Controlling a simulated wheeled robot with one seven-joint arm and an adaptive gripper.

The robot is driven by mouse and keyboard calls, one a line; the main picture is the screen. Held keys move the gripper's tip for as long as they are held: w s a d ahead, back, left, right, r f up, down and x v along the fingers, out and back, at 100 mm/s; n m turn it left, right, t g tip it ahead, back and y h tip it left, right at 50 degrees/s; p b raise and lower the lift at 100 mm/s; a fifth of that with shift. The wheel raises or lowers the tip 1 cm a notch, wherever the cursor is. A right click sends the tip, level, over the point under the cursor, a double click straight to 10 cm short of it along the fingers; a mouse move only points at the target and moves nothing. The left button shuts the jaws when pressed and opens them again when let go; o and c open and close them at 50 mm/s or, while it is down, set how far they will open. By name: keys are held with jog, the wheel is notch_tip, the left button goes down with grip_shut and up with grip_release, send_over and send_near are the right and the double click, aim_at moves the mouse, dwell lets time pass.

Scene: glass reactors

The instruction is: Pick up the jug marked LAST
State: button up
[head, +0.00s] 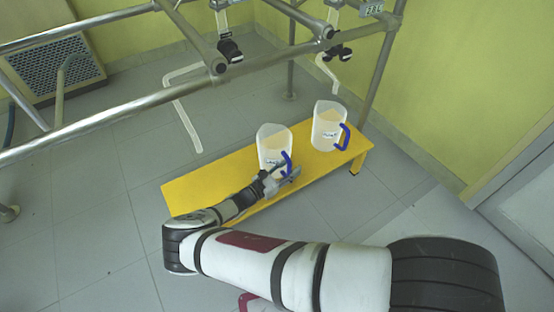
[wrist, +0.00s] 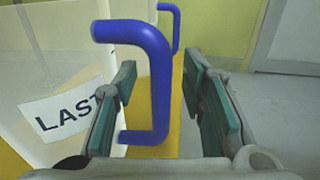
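The jug marked LAST (wrist: 30,65) is translucent white with a blue handle, and it stands on a yellow bench (head: 200,188). In the head view it is the nearer, left jug (head: 271,143). The label reads "LAST" in the wrist view, partly covered by a finger. My gripper (wrist: 158,98) is open, with its two green-padded fingers on either side of the blue handle (wrist: 158,70). Gaps show between the pads and the handle, so it does not grip it. In the head view my gripper (head: 286,177) is beside the jug's handle.
A second jug with a blue handle (head: 327,128) stands at the right end of the bench. A metal pipe frame (head: 120,117) with valves crosses above and behind. The yellow wall (head: 440,90) is to the right. Grey floor (head: 90,220) is clear at the left.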

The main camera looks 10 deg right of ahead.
jog(key=shift+c, duration=0.6)
grip_shut()
jog(key=shift+r, duration=0.1)
